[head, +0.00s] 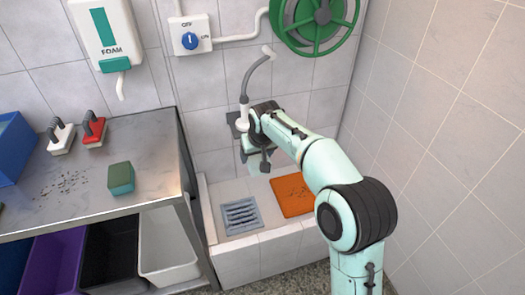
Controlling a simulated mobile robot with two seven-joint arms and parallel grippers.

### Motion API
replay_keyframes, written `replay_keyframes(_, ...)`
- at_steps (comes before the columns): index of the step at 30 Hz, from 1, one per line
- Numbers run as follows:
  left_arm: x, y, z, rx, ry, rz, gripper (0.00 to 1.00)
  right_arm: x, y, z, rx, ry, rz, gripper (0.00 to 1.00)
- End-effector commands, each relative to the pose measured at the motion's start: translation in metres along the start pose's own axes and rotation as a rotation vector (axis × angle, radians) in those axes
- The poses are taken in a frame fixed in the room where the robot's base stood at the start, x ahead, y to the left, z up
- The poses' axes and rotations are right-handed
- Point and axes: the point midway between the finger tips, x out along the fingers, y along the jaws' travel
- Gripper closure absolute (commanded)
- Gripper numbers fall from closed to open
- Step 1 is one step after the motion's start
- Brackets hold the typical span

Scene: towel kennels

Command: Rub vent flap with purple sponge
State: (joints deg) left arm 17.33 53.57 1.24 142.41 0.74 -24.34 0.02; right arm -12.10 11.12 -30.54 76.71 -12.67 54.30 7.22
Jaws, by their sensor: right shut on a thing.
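My right gripper (256,163) is over the low tiled basin, near the back wall. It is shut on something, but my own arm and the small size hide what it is. I see no purple sponge. A dark grey square plate (234,124) on the back wall, partly behind the tap and my arm, may be the vent flap; I cannot tell for sure. I cannot tell whether my gripper or what it holds touches the plate. My left gripper is not in view.
A steel table (90,205) at left bears a green sponge (121,178), a white brush (61,138) and a red brush (93,132). A tap with a hose (258,68) rises by my wrist. The basin (252,250) holds a grey grate (240,214) and an orange mat (291,196).

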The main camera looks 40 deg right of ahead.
Motion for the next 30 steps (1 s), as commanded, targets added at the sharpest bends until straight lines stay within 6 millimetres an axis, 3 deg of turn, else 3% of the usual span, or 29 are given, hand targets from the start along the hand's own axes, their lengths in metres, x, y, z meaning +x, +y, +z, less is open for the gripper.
replay_keyframes(8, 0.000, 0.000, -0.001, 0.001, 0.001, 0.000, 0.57, 0.022, -0.069, 0.046, -0.129, -0.004, -0.054, 0.53)
replay_keyframes(15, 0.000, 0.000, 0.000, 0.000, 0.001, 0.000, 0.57, 0.050, -0.152, 0.102, -0.285, -0.005, -0.116, 0.53)
replay_keyframes(18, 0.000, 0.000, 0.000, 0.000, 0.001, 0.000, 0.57, 0.058, -0.179, 0.118, -0.332, -0.003, -0.136, 0.53)
replay_keyframes(24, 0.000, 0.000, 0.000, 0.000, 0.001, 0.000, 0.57, 0.071, -0.217, 0.143, -0.403, -0.002, -0.165, 0.53)
replay_keyframes(30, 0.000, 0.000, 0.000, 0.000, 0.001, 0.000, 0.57, 0.070, -0.215, 0.141, -0.396, 0.000, -0.164, 0.53)
